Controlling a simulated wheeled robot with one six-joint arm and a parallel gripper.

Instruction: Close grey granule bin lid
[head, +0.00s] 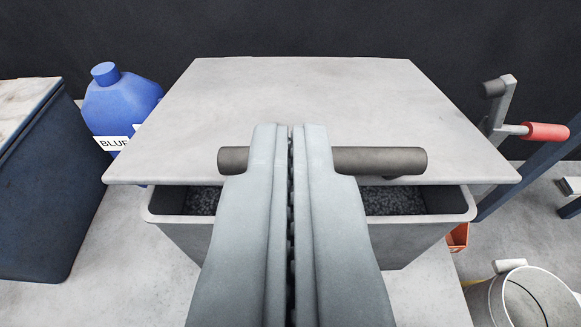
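The grey granule bin (330,240) stands in the middle, with dark grey granules (395,202) showing inside below the lid's front edge. Its flat grey lid (310,95) is partly open, with a gap between its front edge and the bin rim. A dark bar handle (385,161) runs across the front of the lid. My gripper (290,130) is shut, its two fingers side by side with only a thin slit between them. The fingers cover the middle of the handle; whether they touch it or the lid cannot be told.
A dark blue bin (45,190) stands at left, with a blue jug (120,105) behind it. At right are a crank with a red grip (545,131), a blue beam (525,170), an orange container (457,237) and a pale bucket (530,297).

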